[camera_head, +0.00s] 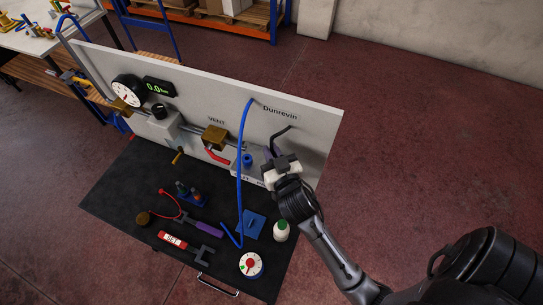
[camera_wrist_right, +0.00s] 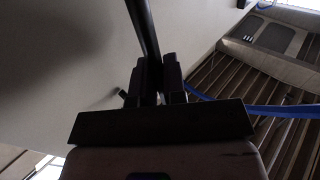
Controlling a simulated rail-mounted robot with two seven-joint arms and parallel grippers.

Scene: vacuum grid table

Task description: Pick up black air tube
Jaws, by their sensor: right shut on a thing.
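The black air tube (camera_head: 281,133) shows in the head view as a short bent dark length in front of the white panel, below the "Dunrevin" lettering. My right gripper (camera_head: 280,162) is at its lower end, close to the panel's right part. In the right wrist view the tube (camera_wrist_right: 143,32) runs down from the top edge to between the two dark fingers (camera_wrist_right: 158,80), which are shut on it. The part of the tube inside the fingers is hidden. My left gripper is not in view.
The white panel (camera_head: 317,135) stands along the back of the black worktop (camera_head: 120,190). A blue hose (camera_head: 240,165) hangs just left of my right gripper. A white-green bottle (camera_head: 281,231), a red-white dial (camera_head: 251,265) and several tools lie in front. Open floor is to the right.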

